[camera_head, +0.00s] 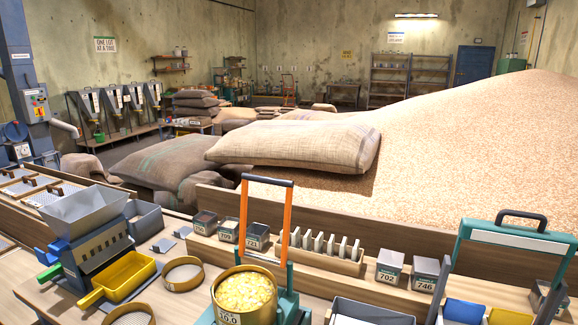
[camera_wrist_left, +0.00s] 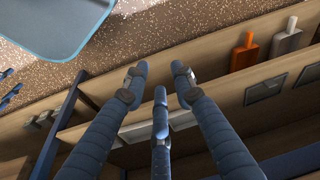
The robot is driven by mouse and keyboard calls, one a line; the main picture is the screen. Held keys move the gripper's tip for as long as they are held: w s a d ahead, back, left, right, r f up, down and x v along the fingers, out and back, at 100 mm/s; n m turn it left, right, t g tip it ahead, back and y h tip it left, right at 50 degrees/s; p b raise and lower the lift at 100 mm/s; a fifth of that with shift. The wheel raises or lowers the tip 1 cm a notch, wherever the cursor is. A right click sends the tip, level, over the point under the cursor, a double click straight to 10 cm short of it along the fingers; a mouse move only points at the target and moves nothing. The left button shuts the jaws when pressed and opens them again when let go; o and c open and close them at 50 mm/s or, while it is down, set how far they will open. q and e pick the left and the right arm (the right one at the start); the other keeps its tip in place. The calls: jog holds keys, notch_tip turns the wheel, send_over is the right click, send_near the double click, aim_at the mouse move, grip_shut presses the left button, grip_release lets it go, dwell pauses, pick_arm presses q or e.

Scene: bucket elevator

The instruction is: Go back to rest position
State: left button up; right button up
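My left gripper (camera_wrist_left: 160,78) shows only in the left wrist view. Its blue padded fingers reach up from the bottom edge with their tips apart, and nothing is between them. They are over a wooden shelf or bench structure, and I see no contact with anything. Neither gripper shows in the head view, and my right gripper is in no view.
A workbench crosses the head view's front, with a yellow grain-filled pot (camera_head: 244,291), a blue machine (camera_head: 100,240) and a green-framed stand (camera_head: 515,240). Sacks (camera_head: 300,146) and a grain heap (camera_head: 470,140) lie behind. An orange tool (camera_wrist_left: 244,57) shows in the wrist view.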

pick_arm(q)
jog(key=s+a+f+g, duration=0.1)
jog(key=s+a+f, duration=0.2)
jog(key=s+f, duration=1.7)
notch_tip(320, 180, down, 4)
jog(key=shift+a+g, duration=0.2)
jog(key=shift+g, duration=0.2)
